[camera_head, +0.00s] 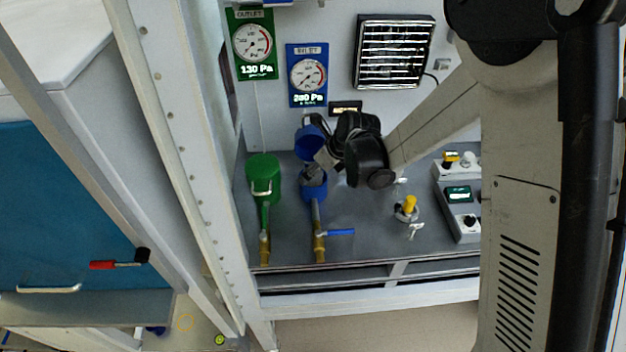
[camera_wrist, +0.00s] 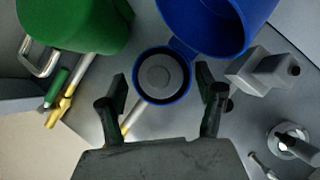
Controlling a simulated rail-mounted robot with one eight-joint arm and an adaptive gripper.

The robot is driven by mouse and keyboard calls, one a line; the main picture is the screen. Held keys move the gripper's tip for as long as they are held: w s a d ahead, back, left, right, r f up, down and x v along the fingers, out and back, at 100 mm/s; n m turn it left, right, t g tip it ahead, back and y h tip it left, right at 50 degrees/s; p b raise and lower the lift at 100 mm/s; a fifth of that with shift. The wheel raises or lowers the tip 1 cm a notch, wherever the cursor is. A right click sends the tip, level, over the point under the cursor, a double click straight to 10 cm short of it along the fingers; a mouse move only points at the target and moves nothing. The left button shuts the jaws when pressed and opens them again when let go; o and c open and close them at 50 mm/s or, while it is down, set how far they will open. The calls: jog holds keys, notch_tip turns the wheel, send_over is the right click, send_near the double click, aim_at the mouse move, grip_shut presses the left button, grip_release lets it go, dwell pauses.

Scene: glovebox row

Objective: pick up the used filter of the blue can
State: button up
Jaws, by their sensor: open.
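The blue can (camera_head: 314,190) stands on the grey bench with its blue lid (camera_head: 308,142) swung open at the back. In the wrist view I look down into the can (camera_wrist: 186,88); the lid (camera_wrist: 207,22) is beyond it. The used filter (camera_wrist: 158,74) shows as a grey round face with a raised disc inside the can's rim. My gripper (camera_wrist: 162,98) is open and empty, its two fingers apart on either side of the can opening in the picture. In the head view my wrist hides part of the area behind the can.
A closed green can (camera_head: 263,172) with a handle stands left of the blue can. A blue-handled valve (camera_head: 337,232) is in front. A yellow-topped fitting (camera_head: 409,204) and a control box (camera_head: 460,195) are to the right. A grey block (camera_wrist: 264,72) is right of the can.

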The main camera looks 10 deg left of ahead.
jog(key=shift+w+a+f, duration=0.1)
jog(key=shift+a+f, duration=0.15)
jog(key=shift+f, duration=0.2)
jog(key=c, duration=1.7)
